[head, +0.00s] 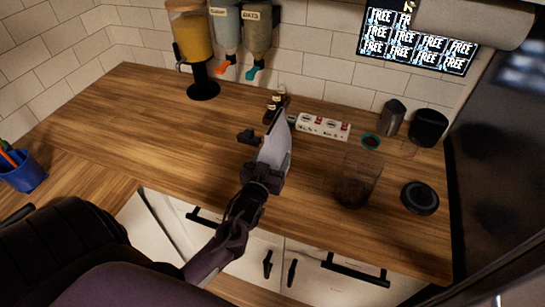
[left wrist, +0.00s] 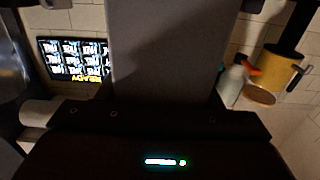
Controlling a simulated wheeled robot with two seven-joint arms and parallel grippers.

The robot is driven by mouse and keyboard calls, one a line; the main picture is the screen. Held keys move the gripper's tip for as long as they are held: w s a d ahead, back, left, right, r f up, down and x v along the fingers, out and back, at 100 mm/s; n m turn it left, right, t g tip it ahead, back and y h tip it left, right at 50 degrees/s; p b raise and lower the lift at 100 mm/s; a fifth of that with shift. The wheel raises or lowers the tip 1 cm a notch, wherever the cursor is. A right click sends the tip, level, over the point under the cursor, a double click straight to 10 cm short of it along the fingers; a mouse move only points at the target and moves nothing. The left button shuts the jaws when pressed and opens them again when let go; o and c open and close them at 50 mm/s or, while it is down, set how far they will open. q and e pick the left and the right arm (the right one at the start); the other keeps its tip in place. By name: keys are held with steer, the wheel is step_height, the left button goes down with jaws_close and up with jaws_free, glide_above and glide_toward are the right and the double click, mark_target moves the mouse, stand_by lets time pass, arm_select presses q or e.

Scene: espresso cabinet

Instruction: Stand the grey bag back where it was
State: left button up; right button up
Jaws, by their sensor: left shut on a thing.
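The grey bag (head: 276,143) is held upright and seen nearly edge-on above the middle of the wooden counter in the head view. My left gripper (head: 262,158) is shut on it, with dark finger parts at its left and near side. In the left wrist view the bag (left wrist: 166,50) is a plain grey panel filling the middle, between the fingers. Its lower edge is partly hidden by the gripper, so I cannot tell whether it touches the counter. My right gripper is not in view.
A clear jar with dark contents (head: 354,190) and a round black lid (head: 419,198) stand right of the bag. A white power strip (head: 323,127) and small brown bottles (head: 279,102) are behind it. A dispenser (head: 204,88) stands back left. The counter's left-middle is clear.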

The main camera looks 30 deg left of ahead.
arm_select(q)
steer(key=o, duration=1.2)
steer(key=shift+f, duration=0.1)
steer(key=shift+c, duration=0.2)
steer(key=b+v, duration=0.3)
steer(key=v, duration=0.9)
